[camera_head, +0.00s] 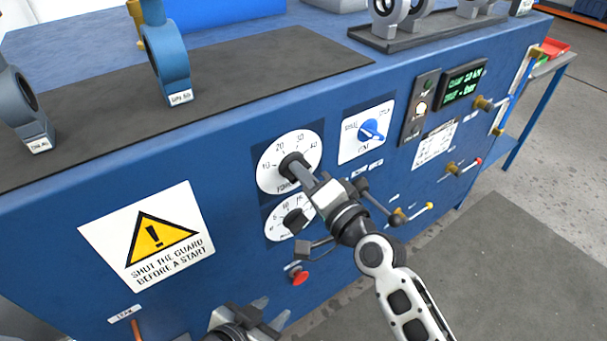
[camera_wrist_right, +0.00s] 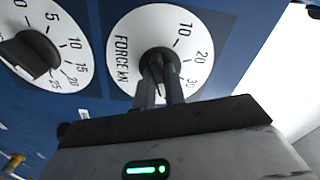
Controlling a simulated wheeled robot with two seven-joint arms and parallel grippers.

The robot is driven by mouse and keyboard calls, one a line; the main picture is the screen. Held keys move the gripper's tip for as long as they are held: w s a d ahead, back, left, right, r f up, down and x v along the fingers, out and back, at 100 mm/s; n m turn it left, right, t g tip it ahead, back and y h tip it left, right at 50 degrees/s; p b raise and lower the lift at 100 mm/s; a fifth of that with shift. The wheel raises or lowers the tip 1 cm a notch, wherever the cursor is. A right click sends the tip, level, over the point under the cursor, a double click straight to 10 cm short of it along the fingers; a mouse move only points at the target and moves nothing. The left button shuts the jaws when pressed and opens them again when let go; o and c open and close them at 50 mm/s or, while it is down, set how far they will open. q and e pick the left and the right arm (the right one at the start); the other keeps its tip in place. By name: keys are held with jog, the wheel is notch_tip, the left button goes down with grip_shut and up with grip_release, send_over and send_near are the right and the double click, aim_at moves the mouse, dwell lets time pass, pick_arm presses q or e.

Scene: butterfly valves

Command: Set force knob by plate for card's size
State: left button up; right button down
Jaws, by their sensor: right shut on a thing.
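The force knob (camera_head: 293,163) is the dark knob on the upper white dial, marked 10 to 40, on the blue front panel. In the right wrist view its dial (camera_wrist_right: 119,44) reads "FORCE kN". My right gripper (camera_head: 304,179) is shut on this knob (camera_wrist_right: 158,62), whose pointer direction is partly hidden by the fingers. My left gripper (camera_head: 270,311) is low in front of the panel, empty, with its fingertips apart. A white printed plate (camera_head: 434,144) is at the right of the panel, its text too small to read.
A second dial (camera_wrist_right: 40,52), marked 5 to 25, sits just below the force dial. A red button (camera_head: 299,276) is below it. A blue selector (camera_head: 371,131), a lit button (camera_head: 421,108) and a green-text display (camera_head: 463,84) are to the right. A warning sign (camera_head: 147,236) is at left.

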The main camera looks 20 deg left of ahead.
jog(key=c, duration=1.5)
grip_release()
jog(key=shift+o, duration=0.2)
jog(key=b+v, duration=0.1)
jog(key=v, duration=1.5)
